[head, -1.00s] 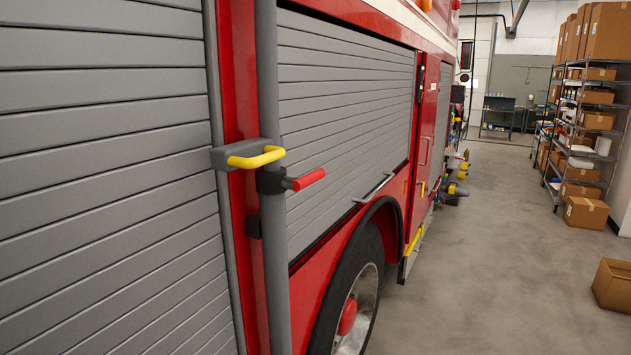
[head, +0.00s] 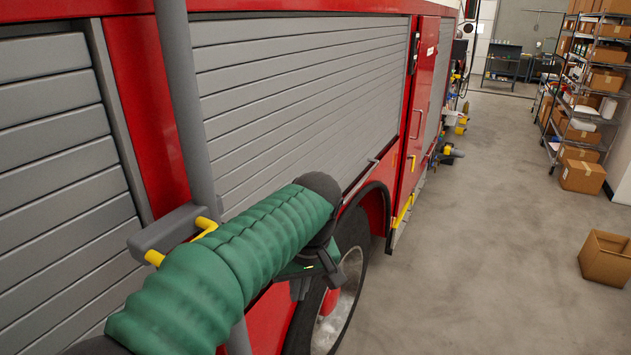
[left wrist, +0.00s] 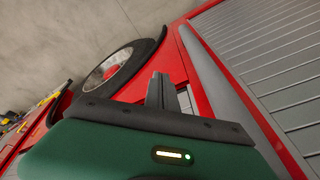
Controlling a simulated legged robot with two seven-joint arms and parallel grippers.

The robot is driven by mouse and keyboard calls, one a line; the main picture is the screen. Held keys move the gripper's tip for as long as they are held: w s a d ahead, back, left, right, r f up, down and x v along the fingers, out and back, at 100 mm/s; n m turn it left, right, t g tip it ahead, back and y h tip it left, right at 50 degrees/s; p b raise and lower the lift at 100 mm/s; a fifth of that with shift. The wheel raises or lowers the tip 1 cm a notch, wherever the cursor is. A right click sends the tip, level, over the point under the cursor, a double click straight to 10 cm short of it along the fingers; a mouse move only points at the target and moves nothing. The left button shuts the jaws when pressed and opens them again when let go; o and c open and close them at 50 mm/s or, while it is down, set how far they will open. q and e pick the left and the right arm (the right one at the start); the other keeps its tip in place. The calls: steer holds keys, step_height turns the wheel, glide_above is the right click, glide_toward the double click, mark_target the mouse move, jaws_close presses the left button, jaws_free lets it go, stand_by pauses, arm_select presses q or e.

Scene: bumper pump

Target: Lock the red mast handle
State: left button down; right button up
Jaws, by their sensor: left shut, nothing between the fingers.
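The red mast handle is not visible now; my green-sleeved left arm covers the part of the grey mast where it sat a second ago. The upright grey mast (head: 178,90) stands at the left against the red truck body, and in the left wrist view a grey pole (left wrist: 222,85) runs diagonally beside the fingers. A yellow handle (head: 206,224) on a grey bracket (head: 165,230) shows partly above my arm. My left gripper (head: 300,287) is shut and empty, low in front of the truck's wheel. Its fingers show in the left wrist view (left wrist: 158,88). My right gripper is out of view.
The truck's grey roller shutter (head: 290,90) and wheel (head: 338,300) lie beyond my arm. The concrete floor (head: 480,260) to the right is open. A cardboard box (head: 606,262) and a shelf of boxes (head: 595,110) stand at the far right.

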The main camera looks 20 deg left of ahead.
arm_select(q)
steer(key=w+r+n+p, duration=0.3)
steer(key=r+p, duration=0.2)
steer(key=r, duration=0.8)
steer(key=s+d+r+n+g+y+p, duration=0.1)
steer(key=s+r+n+p, duration=0.2)
steer(key=r, duration=0.6)
steer(key=s+r+n+y+p, duration=0.15)
steer(key=r+p, duration=0.25)
steer(key=r, duration=0.5)
steer(key=shift+n+h, duration=0.35)
steer(key=shift+n, duration=0.2)
steer(key=b+x, duration=0.1)
steer(key=x, duration=0.4)
steer(key=b+x, duration=0.1)
steer(key=x, duration=0.4)
steer(key=b+x, duration=0.2)
steer(key=x, duration=0.3)
steer(key=shift+s+f, duration=0.1)
steer(key=shift+s, duration=0.15)
steer(key=shift+w+f, duration=0.1)
